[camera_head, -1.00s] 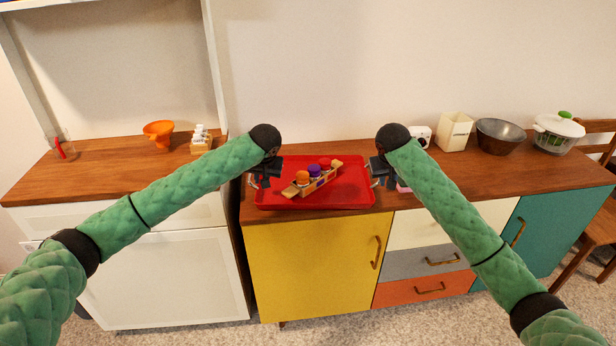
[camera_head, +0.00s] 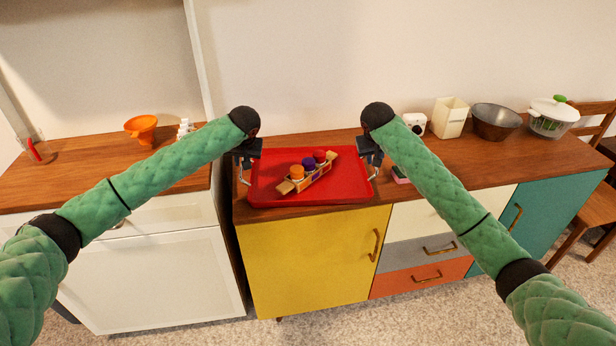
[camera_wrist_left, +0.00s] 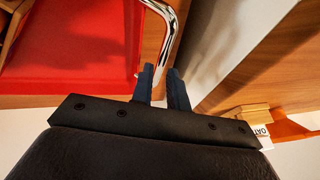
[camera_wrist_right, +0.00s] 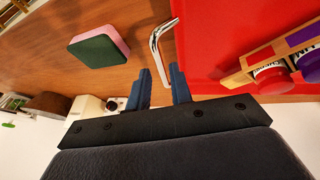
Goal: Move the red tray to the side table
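The red tray (camera_head: 345,185) lies on the wooden top of the colourful cabinet, with a chrome handle at each end. A wooden holder (camera_head: 318,179) with orange-, purple- and red-topped jars sits in it. My left gripper (camera_head: 247,153) is at the tray's left handle (camera_wrist_left: 174,30); its fingers (camera_wrist_left: 164,88) are apart, with the handle's bar in line with the gap. My right gripper (camera_head: 371,151) is at the right handle (camera_wrist_right: 155,45); its fingers (camera_wrist_right: 161,88) are also apart, with the bar in line with the gap. Finger contact cannot be told. I cannot identify a side table.
A pink and green sponge (camera_wrist_right: 98,47) lies beside the tray's right end. A white device (camera_head: 414,124), cream container (camera_head: 451,118), metal bowl (camera_head: 496,122) and lidded pot (camera_head: 553,117) stand further right. The left counter (camera_head: 80,170) holds an orange funnel (camera_head: 141,127); a chair (camera_head: 595,215) stands right.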

